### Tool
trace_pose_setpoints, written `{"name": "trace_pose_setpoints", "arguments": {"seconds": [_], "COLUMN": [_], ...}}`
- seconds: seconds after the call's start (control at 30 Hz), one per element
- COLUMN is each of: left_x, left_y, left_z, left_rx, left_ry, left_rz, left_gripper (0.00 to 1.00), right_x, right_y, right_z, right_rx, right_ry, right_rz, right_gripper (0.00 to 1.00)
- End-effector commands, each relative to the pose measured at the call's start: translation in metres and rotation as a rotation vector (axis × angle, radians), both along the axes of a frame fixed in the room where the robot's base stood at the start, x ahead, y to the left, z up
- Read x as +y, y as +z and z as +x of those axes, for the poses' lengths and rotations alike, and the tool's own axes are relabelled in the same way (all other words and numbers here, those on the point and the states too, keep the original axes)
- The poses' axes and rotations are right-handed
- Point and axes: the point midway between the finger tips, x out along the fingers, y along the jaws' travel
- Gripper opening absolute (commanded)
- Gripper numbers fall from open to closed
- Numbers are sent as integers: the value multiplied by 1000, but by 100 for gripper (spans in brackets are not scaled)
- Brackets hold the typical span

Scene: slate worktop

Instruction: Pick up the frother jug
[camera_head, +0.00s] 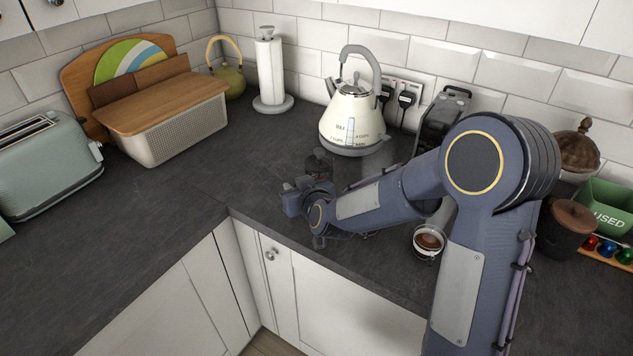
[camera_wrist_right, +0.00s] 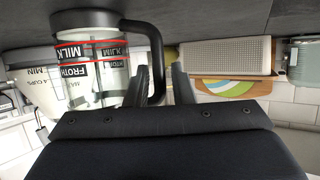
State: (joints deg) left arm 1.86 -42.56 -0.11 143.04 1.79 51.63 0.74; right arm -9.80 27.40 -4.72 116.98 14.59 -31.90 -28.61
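The frother jug (camera_wrist_right: 90,72) is a clear glass with red bands, "MILK" and "FROTH" lettering and a black handle. It looks upside down in the right wrist view. In the head view its dark lid (camera_head: 318,163) shows on the worktop in front of the kettle, with the body largely hidden behind my right wrist. My right gripper (camera_wrist_right: 161,72) is at the handle, its fingers apart. The handle passes between or just beyond the fingers, with a gap visible to one finger. In the head view the right gripper (camera_head: 301,200) is low over the worktop. My left gripper is out of view.
The cream kettle (camera_head: 352,115) stands close behind the jug. A glass cup of coffee (camera_head: 428,241) is to the right, near the worktop's front edge. A dark machine (camera_head: 440,115) is behind my arm. The worktop (camera_head: 215,150) to the left is clear.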

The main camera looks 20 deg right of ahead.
Motion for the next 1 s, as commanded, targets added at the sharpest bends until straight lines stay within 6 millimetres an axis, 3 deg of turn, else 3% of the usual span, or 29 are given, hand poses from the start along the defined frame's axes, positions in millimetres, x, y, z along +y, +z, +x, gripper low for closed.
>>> {"name": "trace_pose_setpoints", "arguments": {"seconds": [0.1,0.3,1.0], "left_x": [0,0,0], "left_y": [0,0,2], "left_z": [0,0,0], "left_rx": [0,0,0], "left_ry": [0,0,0], "left_rz": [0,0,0], "left_gripper": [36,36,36], "right_x": [0,0,0], "right_y": [0,0,9], "right_z": [0,0,0], "right_rx": [0,0,-3], "right_ry": [0,0,-1], "right_rz": [0,0,-1], "right_gripper": [22,0,0]}}
